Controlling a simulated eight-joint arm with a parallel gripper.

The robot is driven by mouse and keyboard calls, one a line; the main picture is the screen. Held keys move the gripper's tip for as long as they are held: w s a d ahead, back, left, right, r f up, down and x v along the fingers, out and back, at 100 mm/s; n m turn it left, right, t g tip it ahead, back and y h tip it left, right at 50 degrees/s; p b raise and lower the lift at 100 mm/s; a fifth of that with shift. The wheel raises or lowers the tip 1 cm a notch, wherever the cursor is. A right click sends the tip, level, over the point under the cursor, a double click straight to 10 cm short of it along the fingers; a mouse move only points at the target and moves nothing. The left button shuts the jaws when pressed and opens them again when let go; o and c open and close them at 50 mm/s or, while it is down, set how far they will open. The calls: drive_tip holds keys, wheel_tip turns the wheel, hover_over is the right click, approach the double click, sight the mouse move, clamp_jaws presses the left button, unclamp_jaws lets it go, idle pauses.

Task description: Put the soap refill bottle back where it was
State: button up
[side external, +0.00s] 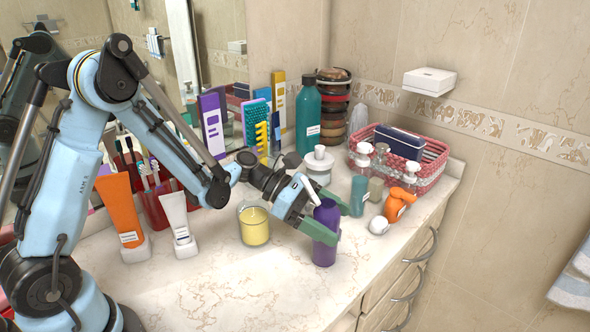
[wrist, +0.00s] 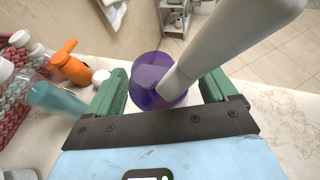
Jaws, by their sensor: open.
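A yellow candle in a glass (side external: 254,225) stands left of the bottle. White and orange tubes are at left. The counter's front middle is clear.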

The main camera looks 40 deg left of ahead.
drive_tip(key=v, duration=1.1)
drive_tip(key=s+a+r+m+t+y, duration=0.1)
drive_tip(key=s+m+y, duration=0.9)
drive_tip(key=m, duration=1.2)
drive_tip(key=shift+a+r+t+y, duration=0.3)
drive_tip(key=shift+t+y, duration=0.3)
drive_tip(key=shift+y, duration=0.6)
drive_tip(key=shift+s, duration=0.15)
